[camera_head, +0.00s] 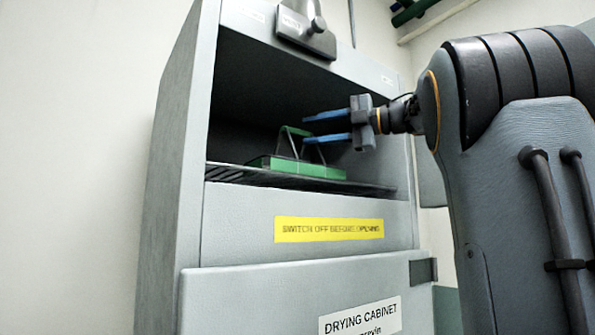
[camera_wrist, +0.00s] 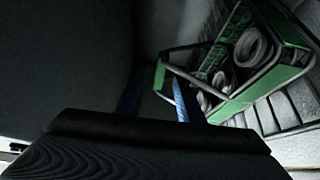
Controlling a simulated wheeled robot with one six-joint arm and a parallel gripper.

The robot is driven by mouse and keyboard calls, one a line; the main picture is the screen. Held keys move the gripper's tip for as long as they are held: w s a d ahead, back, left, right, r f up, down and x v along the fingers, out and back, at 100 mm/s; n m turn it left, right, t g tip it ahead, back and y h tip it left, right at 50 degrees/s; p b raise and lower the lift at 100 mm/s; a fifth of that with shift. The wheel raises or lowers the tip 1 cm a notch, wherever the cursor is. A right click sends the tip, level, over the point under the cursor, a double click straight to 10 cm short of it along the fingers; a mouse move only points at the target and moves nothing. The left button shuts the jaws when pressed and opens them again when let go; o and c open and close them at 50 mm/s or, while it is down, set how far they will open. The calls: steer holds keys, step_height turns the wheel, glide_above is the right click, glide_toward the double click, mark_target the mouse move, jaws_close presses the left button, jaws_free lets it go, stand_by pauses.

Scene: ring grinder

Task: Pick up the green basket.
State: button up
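The green basket (camera_head: 300,167) sits on a dark slatted shelf inside the open drying cabinet, with a handle arching up over it. In the wrist view the basket (camera_wrist: 292,62) is at the upper right, tilted in the picture, with several grey rings in it. My gripper (camera_head: 305,128) reaches in from the right, with its two blue fingers apart, beside and slightly above the basket. In the wrist view the fingers (camera_wrist: 155,95) are apart, and one overlaps the handle's outline. I cannot tell whether a finger touches the handle. Nothing shows held between the fingers.
The slatted shelf (camera_head: 228,174) shows in front of the basket. The cabinet's side wall (camera_head: 178,150) stands to the left and its top edge (camera_head: 330,62) lies above my gripper. A yellow warning label (camera_head: 328,229) is on the front panel. Free room shows above the basket.

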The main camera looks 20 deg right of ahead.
mark_target(300, 132)
steer(key=shift+p+x, duration=0.8)
steer(key=shift+x, duration=1.8)
jaws_close()
